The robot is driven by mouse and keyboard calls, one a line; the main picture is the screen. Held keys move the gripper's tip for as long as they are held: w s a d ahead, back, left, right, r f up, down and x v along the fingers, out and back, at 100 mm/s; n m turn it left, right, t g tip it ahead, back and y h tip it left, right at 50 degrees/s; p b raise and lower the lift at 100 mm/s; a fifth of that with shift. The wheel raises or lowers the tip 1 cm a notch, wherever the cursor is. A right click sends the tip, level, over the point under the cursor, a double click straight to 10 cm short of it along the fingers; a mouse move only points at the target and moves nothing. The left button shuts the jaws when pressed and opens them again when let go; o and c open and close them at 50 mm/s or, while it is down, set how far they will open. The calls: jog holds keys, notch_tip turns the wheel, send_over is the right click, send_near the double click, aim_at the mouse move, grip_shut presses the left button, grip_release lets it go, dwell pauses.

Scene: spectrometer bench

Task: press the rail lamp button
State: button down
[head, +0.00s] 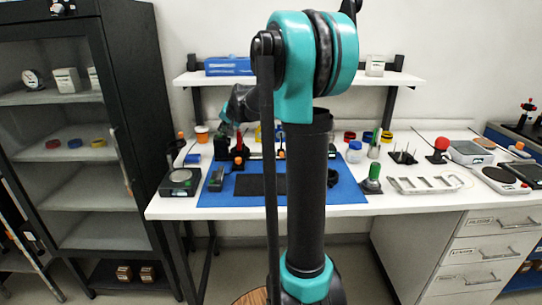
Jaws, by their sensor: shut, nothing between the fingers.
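My gripper (227,128) is small in the head view, left of my upright arm column, pointing down over the back left of the blue mat. It is shut and empty; its fingertips are hard to tell from the dark items behind. I cannot tell whether this is the rail lamp button. A dark stand with a red upper part (239,148) stands near the gripper. My arm hides the mat's middle.
The blue mat (345,192) lies on a white bench (415,210). A dark device with a round plate (180,181) stands left. A green-topped stand (374,178), metal rack (428,184) and red-knobbed stand (438,150) are right. A shelf (400,78) hangs above; a dark cabinet (120,100) stands left.

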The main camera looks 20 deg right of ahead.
jog(key=shift+r, duration=0.45)
jog(key=shift+r, duration=0.15)
jog(key=shift+r, duration=2.85)
